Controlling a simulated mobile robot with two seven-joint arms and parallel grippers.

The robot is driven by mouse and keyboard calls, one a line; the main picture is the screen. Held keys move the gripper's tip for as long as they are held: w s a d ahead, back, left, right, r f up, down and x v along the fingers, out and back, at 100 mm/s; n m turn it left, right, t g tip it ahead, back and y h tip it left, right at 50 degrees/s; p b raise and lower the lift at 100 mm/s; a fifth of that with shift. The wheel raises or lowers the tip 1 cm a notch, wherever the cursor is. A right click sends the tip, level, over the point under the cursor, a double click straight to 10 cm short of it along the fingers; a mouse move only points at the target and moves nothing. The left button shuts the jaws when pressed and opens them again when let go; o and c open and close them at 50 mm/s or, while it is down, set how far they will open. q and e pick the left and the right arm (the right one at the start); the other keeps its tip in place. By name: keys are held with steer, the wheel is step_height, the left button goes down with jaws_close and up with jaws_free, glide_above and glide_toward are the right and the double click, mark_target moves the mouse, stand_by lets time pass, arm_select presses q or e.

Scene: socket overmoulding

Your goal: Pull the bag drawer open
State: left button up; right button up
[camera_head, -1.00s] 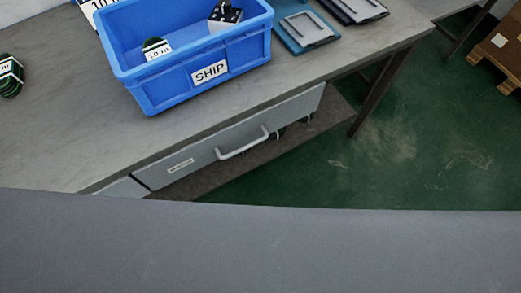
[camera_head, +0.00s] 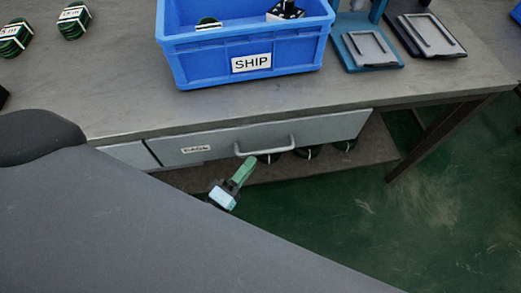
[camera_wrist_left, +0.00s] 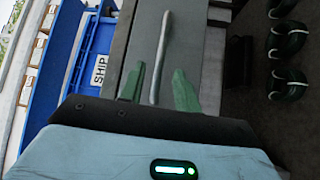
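The bag drawer (camera_head: 215,146) is a grey front with a small label, under the table's front edge, and it looks shut. Its pale bar handle (camera_head: 265,147) also shows in the left wrist view (camera_wrist_left: 161,58). My left gripper (camera_head: 244,168) is just below and in front of the handle in the head view. In the left wrist view its two green fingers (camera_wrist_left: 158,85) are apart, and the lower end of the handle lies between them in the picture. Nothing is held; whether the fingers touch the handle I cannot tell. My right gripper is not in view.
A blue SHIP bin (camera_head: 300,58) stands on the table (camera_head: 130,100) above the drawer. Several black coils lie on a shelf (camera_head: 375,150) below the drawer. Teal and black stands (camera_head: 375,60) are on the table at right. Green floor is free in front.

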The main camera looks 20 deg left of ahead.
mark_target(260, 151)
arm_select(q)
steer(key=shift+x, duration=2.7)
steer(key=shift+c, duration=0.2)
jaws_close()
